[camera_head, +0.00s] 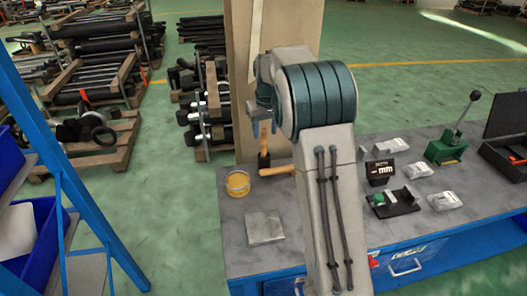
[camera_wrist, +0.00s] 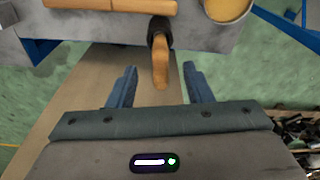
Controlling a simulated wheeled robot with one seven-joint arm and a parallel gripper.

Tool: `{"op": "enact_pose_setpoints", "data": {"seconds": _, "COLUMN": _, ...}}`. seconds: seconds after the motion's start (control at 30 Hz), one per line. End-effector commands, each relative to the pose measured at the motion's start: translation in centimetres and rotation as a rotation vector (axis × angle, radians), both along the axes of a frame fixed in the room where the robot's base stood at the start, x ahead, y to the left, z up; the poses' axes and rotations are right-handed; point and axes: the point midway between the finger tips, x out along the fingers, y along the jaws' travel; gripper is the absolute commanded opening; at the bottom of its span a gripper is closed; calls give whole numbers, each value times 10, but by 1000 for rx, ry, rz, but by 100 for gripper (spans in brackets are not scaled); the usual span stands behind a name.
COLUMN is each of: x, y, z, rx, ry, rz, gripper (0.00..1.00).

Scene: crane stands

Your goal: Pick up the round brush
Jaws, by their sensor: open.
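The round brush (camera_wrist: 160,62) has a wooden handle and a black head. In the wrist view its handle points toward my gripper (camera_wrist: 160,69), and the handle's end lies between the two spread fingers, with a gap on each side. In the head view the brush (camera_head: 263,151) stands upright at the bench's back edge, black head down. My gripper (camera_head: 262,112) is open and empty just above it; my arm partly hides the gripper and the area to the right.
A yellow-filled round tub (camera_head: 237,183) and a lying wooden handle (camera_head: 278,171) are close to the brush on the workbench (camera_head: 235,228). A grey square plate (camera_head: 264,227) lies in front. A tan post (camera_head: 240,80) rises behind. Several packets and tools are right of my arm.

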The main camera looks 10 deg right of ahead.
Motion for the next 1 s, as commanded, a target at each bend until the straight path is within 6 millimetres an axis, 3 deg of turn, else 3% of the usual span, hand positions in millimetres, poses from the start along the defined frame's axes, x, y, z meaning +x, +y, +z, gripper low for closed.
{"op": "enact_pose_setpoints", "data": {"seconds": 0.3, "x": 10, "y": 3, "z": -41, "rx": 0, "ry": 2, "rz": 1, "gripper": 46}}
{"op": "enact_pose_setpoints", "data": {"seconds": 0.57, "x": 11, "y": 2, "z": -45, "rx": 1, "ry": -1, "rz": 0, "gripper": 46}}
{"op": "enact_pose_setpoints", "data": {"seconds": 0.73, "x": 11, "y": 2, "z": -45, "rx": 1, "ry": -1, "rz": 0, "gripper": 4}}
{"op": "enact_pose_setpoints", "data": {"seconds": 0.77, "x": 11, "y": 2, "z": -45, "rx": 1, "ry": -1, "rz": 0, "gripper": 0}}
{"op": "enact_pose_setpoints", "data": {"seconds": 1.0, "x": 11, "y": 2, "z": -44, "rx": 1, "ry": -1, "rz": 0, "gripper": 0}}
